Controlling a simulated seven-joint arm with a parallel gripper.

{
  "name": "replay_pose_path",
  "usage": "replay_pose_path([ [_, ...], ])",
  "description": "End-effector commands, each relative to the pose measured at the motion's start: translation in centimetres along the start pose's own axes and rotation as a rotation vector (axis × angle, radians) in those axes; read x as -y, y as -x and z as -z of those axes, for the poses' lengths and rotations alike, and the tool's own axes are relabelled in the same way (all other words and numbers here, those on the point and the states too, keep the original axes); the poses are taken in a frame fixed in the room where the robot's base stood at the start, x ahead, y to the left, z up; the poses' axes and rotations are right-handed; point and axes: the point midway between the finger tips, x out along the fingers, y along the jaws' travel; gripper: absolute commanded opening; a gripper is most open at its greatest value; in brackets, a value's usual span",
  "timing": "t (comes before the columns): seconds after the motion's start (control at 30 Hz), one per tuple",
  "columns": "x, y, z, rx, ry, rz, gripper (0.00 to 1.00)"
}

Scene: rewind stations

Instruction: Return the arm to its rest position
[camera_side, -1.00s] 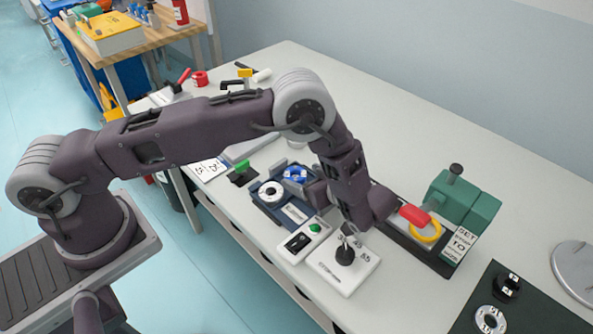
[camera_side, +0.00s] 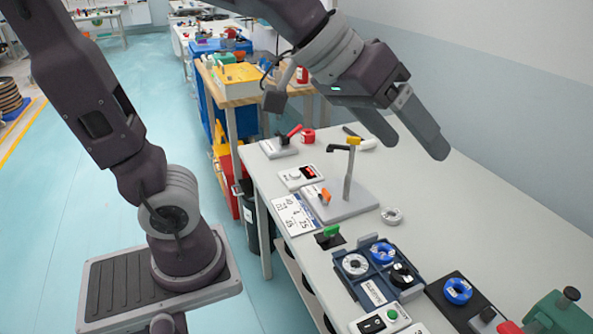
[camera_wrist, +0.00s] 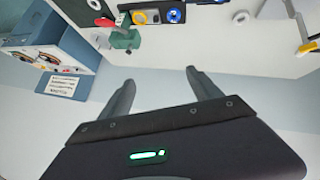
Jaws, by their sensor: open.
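My gripper (camera_side: 415,147) is raised above the far part of the white bench in the side view, its two fingers spread and pointing down to the right. In the wrist view my gripper (camera_wrist: 160,78) is open, with bare bench and wall between the fingers and nothing held. My arm is folded up, its upper links passing out of the top of the side view, so part of it is hidden.
On the bench (camera_side: 480,215) are a dark tray (camera_side: 343,277) with spools, a post stand (camera_side: 350,207), a switch box (camera_side: 372,324) and a green device (camera_side: 560,318). A wooden table (camera_side: 240,92) stands behind. Bench space right of the stand is clear.

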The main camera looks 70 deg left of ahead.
Motion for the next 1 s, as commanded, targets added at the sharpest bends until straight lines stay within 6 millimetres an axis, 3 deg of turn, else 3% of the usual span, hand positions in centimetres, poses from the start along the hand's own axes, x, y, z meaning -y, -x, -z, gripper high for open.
replay_pose_path([
  [0.03, 2.2, 2.3, -3.6, 0.044, -0.058, 0.059, 0.73],
  [0.1, 5.4, 4.5, -8.2, 0.12, -0.117, 0.151, 0.73],
  [0.2, 8.5, 6.2, -12.4, 0.191, -0.157, 0.248, 0.73],
  [0.27, 9.4, 6.8, -13.6, 0.212, -0.167, 0.279, 0.73],
  [1.0, 9.7, 6.9, -13.9, 0.222, -0.173, 0.289, 0.73],
])
